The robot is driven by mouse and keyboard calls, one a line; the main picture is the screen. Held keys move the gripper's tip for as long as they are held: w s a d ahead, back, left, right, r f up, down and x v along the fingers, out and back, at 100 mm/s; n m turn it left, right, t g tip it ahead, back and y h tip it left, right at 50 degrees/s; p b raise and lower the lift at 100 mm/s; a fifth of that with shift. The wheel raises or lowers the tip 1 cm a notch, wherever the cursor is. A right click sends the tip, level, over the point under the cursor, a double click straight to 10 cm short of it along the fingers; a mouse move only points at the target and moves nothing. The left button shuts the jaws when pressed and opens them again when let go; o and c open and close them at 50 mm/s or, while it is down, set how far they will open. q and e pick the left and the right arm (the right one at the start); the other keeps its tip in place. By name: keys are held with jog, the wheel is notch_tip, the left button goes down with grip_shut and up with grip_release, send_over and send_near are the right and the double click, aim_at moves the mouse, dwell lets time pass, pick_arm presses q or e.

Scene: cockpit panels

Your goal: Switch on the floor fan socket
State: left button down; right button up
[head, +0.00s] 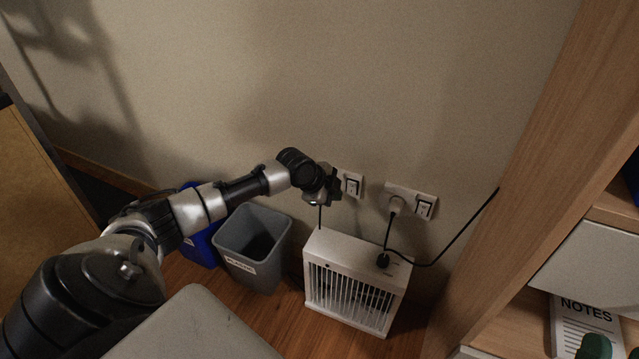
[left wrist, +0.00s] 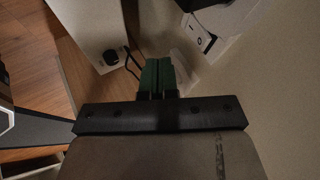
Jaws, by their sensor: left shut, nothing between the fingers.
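Two white wall sockets sit low on the wall in the head view. The left socket (head: 353,185) shows a rocker switch, and its left part is hidden behind my gripper. My left gripper (head: 334,188) is shut and empty, just left of the left switch. Its green fingertips (left wrist: 158,68) point toward a white socket (left wrist: 198,36). Contact cannot be told.
A grey bin (head: 253,245) and a blue bin (head: 203,243) stand left of the fan. A wooden shelf (head: 540,150) closes off the right side. A black cable (head: 455,240) runs from near the fan's knob (head: 383,261) up toward the shelf. The wall above the sockets is bare.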

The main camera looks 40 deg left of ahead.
pick_arm(q)
jog(key=shift+s+p+v, duration=0.15)
jog(key=shift+p+v, duration=0.35)
jog(key=shift+v, duration=0.95)
jog(key=shift+s+p+v, duration=0.15)
jog(key=shift+p+v, duration=0.35)
jog(key=shift+v, duration=0.95)
pick_arm(e)
notch_tip(320, 180, down, 6)
jog(key=w+g+h, duration=0.2)
jog(key=g, duration=0.4)
jog(key=shift+d+f, duration=0.25)
jog(key=shift+d, duration=0.1)
pick_arm(q)
jog(key=shift+f, duration=0.15)
